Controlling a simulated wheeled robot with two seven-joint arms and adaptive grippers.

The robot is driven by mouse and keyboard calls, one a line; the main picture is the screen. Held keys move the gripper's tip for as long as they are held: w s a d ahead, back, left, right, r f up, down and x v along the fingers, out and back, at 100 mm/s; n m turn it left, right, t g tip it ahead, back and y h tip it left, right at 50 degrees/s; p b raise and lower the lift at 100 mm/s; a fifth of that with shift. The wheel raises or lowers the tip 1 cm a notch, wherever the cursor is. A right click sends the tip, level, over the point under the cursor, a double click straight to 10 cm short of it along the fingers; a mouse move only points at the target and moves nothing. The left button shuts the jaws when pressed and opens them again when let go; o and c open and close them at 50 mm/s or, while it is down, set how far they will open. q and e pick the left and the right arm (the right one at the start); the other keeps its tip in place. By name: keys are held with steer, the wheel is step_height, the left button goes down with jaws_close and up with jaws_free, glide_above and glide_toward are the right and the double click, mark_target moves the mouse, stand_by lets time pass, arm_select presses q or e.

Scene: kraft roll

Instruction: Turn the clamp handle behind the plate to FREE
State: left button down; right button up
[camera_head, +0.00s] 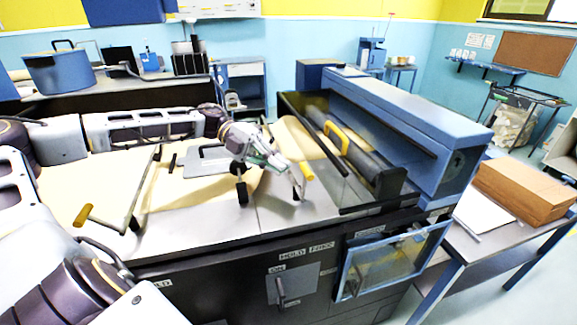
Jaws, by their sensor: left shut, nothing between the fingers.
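A blue-framed clear plate (346,272) is on the front of the dark cabinet, right of centre. A dark lever-like shape shows through its left side, and light metal parts show at its top. I cannot tell which of these is the clamp handle or where it points. The labels HOLD and FREE (306,252) are on the cabinet front, left of the plate. My left gripper (279,163) is shut and empty above the metal top, well up and left of the plate. My right gripper is not in view.
A grey panel (305,287) marked ON has a dark lever. A yellow-handled crank (88,215) stands at the left of the top. A yellow grip (304,172) is close to my left gripper. A blue machine housing (400,115) rises at the back right. Brown boxes (525,190) lie on the right table.

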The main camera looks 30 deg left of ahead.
mark_target(308, 177)
arm_select(q)
steer(key=shift+w+d+f, duration=0.25)
steer(key=shift+w+d, duration=0.2)
steer(key=shift+w, duration=0.05)
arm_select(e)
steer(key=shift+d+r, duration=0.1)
arm_select(q)
steer(key=shift+w+d+f, duration=0.15)
steer(key=shift+w+d, duration=0.1)
steer(key=shift+w, duration=0.05)
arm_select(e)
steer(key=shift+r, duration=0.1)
arm_select(q)
steer(key=shift+w+d+f, duration=0.2)
steer(key=shift+w, duration=0.15)
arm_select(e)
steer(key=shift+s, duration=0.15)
arm_select(q)
steer(key=shift+r+p, duration=0.1)
steer(key=shift+p, duration=0.35)
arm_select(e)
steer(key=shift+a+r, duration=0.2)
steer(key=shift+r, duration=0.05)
